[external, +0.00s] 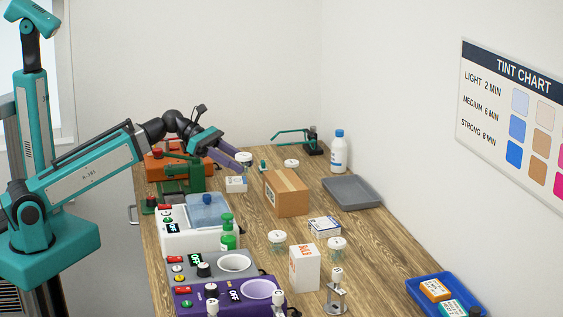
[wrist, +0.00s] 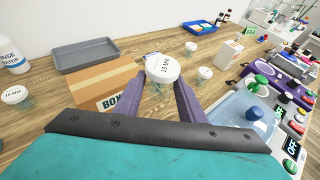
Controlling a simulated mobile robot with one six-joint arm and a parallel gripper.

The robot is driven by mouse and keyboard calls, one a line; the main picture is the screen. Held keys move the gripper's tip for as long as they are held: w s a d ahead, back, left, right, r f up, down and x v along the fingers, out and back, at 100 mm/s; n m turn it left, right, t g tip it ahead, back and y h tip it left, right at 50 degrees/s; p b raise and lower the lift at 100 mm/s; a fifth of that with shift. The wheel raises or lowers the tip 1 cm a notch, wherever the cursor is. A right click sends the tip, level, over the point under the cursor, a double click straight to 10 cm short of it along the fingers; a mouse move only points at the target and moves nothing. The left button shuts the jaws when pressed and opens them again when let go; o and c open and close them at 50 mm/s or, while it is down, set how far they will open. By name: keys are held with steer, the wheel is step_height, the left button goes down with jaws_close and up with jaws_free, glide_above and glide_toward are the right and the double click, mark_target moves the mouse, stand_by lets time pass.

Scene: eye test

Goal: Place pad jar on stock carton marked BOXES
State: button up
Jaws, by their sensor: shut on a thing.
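My gripper (external: 238,159) has purple fingers and is shut on a jar with a white lid (external: 244,157). In the wrist view the lid (wrist: 162,68) shows between the fingertips with small dark print on it; the jar's body is mostly hidden. The stock carton (external: 286,193) is a brown closed box with a tape strip, on the wooden table to the right of my gripper. In the wrist view the carton (wrist: 105,82) lies left of the held jar, with "BOX" readable on its side and the rest hidden by my gripper.
Other white-lidded jars stand at the back (external: 291,163) and in front of the carton (external: 277,237) (external: 337,243). A grey tray (external: 352,192) and a white bottle (external: 339,152) are behind right. A small white box (external: 236,184) stands left of the carton. Machines line the left edge.

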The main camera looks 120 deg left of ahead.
steer(key=shift+n+y, duration=0.4)
steer(key=shift+y, duration=0.2)
steer(key=s+b, duration=0.2)
steer(key=s+a+b, duration=0.1)
steer(key=s+b, duration=0.1)
steer(key=b, duration=0.1)
steer(key=shift+s+f, duration=0.1)
steer(key=shift+s, duration=0.25)
steer(key=shift+w+a+r+p, duration=0.25)
steer(key=shift+a+p, duration=0.05)
steer(key=shift+p, duration=0.85)
steer(key=w+a+p, duration=0.1)
steer(key=p, duration=0.7)
steer(key=shift+w+a+f, duration=0.15)
steer(key=shift+w+a, duration=0.05)
steer(key=p, duration=0.6)
glide_above(280, 176)
steer(key=shift+s+d+f, duration=0.1)
steer(key=shift+f, duration=0.65)
steer(key=shift+f, duration=0.15)
